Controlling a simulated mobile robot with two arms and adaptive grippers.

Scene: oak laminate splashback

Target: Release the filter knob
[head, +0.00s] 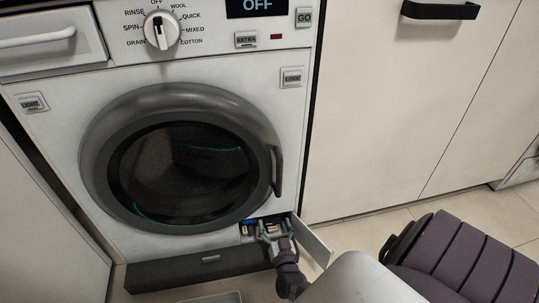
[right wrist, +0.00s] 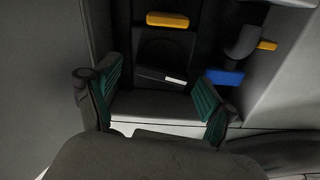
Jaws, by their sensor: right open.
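The washing machine (head: 55,165) has its small filter hatch open at the lower right, with the hatch door (head: 314,243) swung out to the right. My right gripper (head: 274,232) reaches into this opening. In the right wrist view, the right gripper (right wrist: 160,98) is open, its teal pads apart. A dark filter knob (right wrist: 152,74) with a white mark sits in the recess beyond and between the fingertips. The fingers look apart from it, though depth is hard to judge. The head view hides most of the knob. My left gripper is not in view.
In the recess are a yellow tab (right wrist: 167,20) above the knob, a blue piece (right wrist: 225,77) to the right and a dark hose with a yellow tip (right wrist: 266,45). The grey round door (head: 90,150) is shut above the hatch. The dial (head: 161,32) points to OFF.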

